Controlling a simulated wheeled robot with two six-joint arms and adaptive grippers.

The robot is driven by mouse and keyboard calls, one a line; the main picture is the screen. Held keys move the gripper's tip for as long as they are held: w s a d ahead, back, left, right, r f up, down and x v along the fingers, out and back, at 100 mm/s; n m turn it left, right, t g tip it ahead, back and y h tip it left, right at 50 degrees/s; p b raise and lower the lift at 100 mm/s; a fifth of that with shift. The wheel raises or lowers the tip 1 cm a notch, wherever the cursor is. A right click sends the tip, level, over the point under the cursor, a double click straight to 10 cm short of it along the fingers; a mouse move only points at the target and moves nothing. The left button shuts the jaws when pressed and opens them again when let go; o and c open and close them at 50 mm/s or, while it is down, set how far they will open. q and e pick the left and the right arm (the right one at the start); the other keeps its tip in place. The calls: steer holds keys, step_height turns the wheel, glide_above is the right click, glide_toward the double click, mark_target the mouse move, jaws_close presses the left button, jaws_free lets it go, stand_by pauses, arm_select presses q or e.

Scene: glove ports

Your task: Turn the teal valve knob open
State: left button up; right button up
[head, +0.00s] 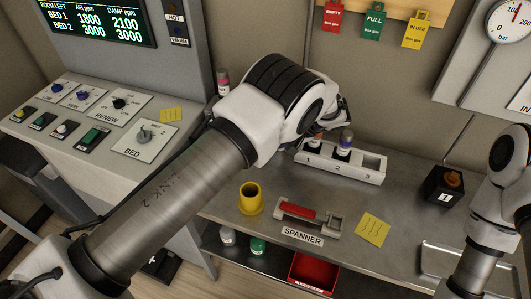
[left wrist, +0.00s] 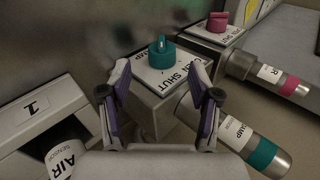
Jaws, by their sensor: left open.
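The teal valve knob (left wrist: 162,52) sits on top of a pale block (left wrist: 160,88) in the left wrist view. A white line marks its raised grip. The knob shows beyond and between the fingertips; I cannot tell the exact gap. In the head view my left arm hides the teal knob and most of this gripper. My right gripper is out of view.
A pink knob (left wrist: 218,22) stands on the neighbouring block. A teal-banded cylinder (left wrist: 238,136) lies close to the right finger. A numbered rack (head: 368,168) stands on the bench, with a yellow cup (head: 251,199), a spanner (head: 306,216) and a black box (head: 443,187) around it.

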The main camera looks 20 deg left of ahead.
arm_select(q)
steer(key=b+x, duration=0.3)
steer(key=shift+f, duration=0.4)
steer(key=shift+s+a+p, duration=0.15)
steer(key=shift+a+p, duration=0.7)
steer(key=shift+p, duration=0.3)
steer(key=shift+a+f, duration=0.15)
steer(key=shift+f, duration=0.15)
steer(key=c, duration=1.1)
steer(key=shift+c, duration=0.2)
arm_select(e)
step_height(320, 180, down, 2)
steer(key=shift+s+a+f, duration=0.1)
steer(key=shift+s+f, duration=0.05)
